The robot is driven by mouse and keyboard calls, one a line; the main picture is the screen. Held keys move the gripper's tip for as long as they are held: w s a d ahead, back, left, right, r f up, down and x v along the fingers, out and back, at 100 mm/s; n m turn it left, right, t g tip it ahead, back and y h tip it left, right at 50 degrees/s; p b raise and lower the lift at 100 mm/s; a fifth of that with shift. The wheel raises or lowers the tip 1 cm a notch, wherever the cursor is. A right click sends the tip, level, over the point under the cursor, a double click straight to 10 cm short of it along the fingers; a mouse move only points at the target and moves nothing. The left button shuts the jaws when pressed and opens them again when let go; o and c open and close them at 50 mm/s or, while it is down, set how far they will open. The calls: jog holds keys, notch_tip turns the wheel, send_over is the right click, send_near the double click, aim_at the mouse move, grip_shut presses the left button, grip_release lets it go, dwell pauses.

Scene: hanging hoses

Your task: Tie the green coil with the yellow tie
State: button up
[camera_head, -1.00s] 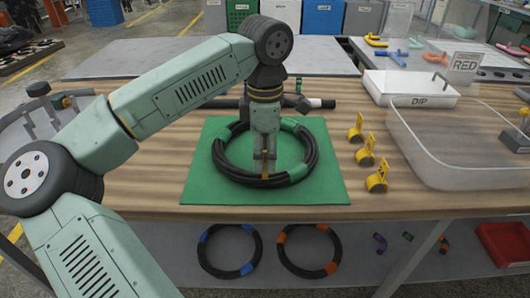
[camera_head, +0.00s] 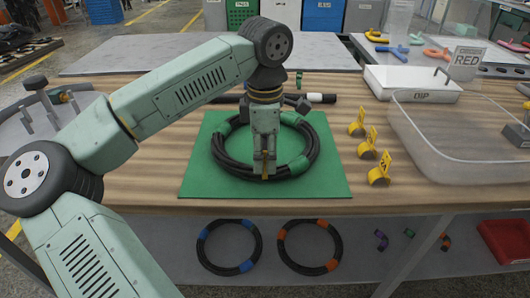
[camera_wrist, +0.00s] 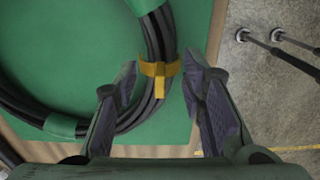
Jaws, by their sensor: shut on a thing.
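The green coil (camera_head: 314,150) is a ring of black hose with green bands, lying on a green mat (camera_head: 330,187) on the table. It also shows in the wrist view (camera_wrist: 155,35). My gripper (camera_head: 264,170) points down at the coil's near side. The tie lies across the hose with a short tail hanging toward me. Whether it closes underneath is hidden. In the head view my gripper covers most of the tie.
Several yellow clips, including one nearest me (camera_head: 379,170), stand right of the mat. A clear tub (camera_head: 460,140) and a white DIP tray (camera_head: 410,84) are farther right. A black rod (camera_head: 320,98) lies behind the mat. Blue-banded (camera_head: 230,247) and orange-banded (camera_head: 311,247) coils lie below the table.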

jog(key=shift+f+b, duration=0.55)
jog(key=shift+f, duration=0.1)
dwell(0.5)
jog(key=o, duration=1.2)
jog(key=shift+o, duration=0.2)
jog(key=shift+r, duration=0.1)
